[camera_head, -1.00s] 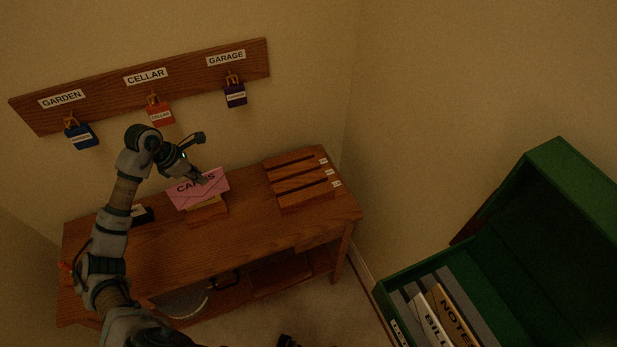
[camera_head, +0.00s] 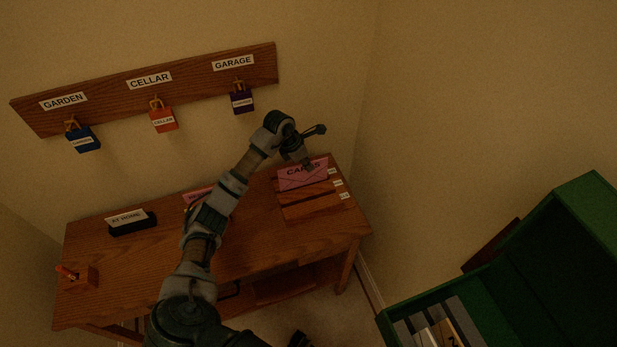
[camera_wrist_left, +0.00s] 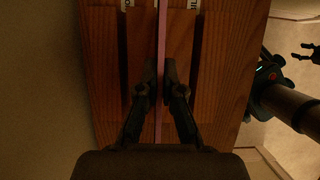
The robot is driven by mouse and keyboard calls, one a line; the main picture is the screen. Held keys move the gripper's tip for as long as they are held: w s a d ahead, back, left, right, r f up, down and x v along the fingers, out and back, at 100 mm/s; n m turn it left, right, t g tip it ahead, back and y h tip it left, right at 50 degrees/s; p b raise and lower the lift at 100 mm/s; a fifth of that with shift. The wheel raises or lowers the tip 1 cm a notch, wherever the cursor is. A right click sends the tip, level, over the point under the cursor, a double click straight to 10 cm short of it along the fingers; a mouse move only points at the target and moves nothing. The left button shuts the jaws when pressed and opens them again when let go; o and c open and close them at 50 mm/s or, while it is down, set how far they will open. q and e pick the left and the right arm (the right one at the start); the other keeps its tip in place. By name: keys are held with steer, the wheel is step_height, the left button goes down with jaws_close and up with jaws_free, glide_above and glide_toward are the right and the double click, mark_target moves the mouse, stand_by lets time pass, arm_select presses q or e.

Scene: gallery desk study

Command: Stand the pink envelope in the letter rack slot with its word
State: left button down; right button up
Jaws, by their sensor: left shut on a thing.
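The pink envelope (camera_head: 290,181) is upright over the letter rack (camera_head: 318,212), its dark word partly covered by a finger; I read "CA…S". My left gripper (camera_head: 308,165) is shut on its upper edge. In the left wrist view, the envelope (camera_wrist_left: 161,40) is a thin pink strip edge-on between the fingers (camera_wrist_left: 160,88), roughly parallel to the dark rack slots on either side. I cannot tell whether its lower edge is inside a slot. The rack's small white labels (camera_head: 339,183) are too small to read. A dark part, perhaps my right gripper (camera_wrist_left: 309,52), shows small at right.
Another pink piece (camera_head: 196,195) shows partly behind my left arm. A black holder (camera_head: 133,228) with a white card stands at the desk's (camera_head: 120,265) left. Labelled padlocks hang on a wall board (camera_head: 200,72). A green cabinet (camera_head: 590,215) is at right.

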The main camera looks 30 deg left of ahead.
mark_target(307, 183)
arm_select(q)
steer(key=shift+d+f, duration=0.15)
steer(key=shift+f, duration=0.6)
step_height(307, 183, down, 2)
steer(key=shift+f, duration=0.65)
steer(key=c, duration=1.3)
jaws_free()
steer(key=shift+a, duration=0.25)
steer(key=shift+d, duration=0.1)
steer(key=shift+s+r, duration=0.1)
steer(key=shift+r, duration=0.2)
steer(key=v, duration=1.1)
steer(key=shift+s+r, duration=0.1)
steer(key=shift+r, duration=0.05)
